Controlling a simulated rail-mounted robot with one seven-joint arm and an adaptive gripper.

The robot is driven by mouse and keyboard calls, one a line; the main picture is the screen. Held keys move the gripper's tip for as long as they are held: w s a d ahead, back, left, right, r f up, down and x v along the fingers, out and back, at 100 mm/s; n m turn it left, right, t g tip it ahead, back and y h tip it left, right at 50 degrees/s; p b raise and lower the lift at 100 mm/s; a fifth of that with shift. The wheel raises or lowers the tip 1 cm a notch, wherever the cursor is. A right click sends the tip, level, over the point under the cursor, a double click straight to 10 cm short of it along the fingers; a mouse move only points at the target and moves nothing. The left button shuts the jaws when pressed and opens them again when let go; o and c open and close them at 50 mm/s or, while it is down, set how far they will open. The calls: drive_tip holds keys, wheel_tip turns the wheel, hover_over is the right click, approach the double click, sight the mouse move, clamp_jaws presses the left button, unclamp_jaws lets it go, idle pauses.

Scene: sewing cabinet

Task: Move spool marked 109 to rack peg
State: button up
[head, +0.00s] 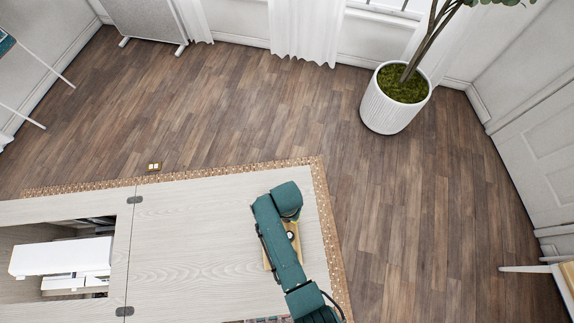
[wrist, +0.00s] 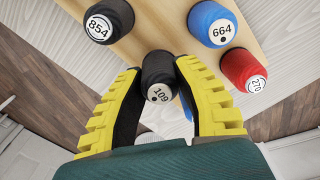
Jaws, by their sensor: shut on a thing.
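A dark spool marked 109 (wrist: 160,80) is between the yellow fingers of my gripper (wrist: 160,72) in the wrist view, its white numbered end facing the camera. My gripper is shut on it. The pale wooden rack (wrist: 165,28) lies just beyond the spool; I cannot tell whether the spool is on a peg. No bare peg shows clearly.
On the rack are a black spool marked 854 (wrist: 108,22), a blue spool marked 664 (wrist: 212,24) and a red spool marked 270 (wrist: 243,70). A bit of blue shows behind the right finger. The cabinet top (head: 190,240) is clear left of my arm; an open compartment is farther left.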

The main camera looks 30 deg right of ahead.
drive_tip(key=o, duration=0.9)
drive_tip(key=shift+c, duration=0.2)
wheel_tip(320, 180, up, 12)
drive_tip(key=shift+w, duration=0.1)
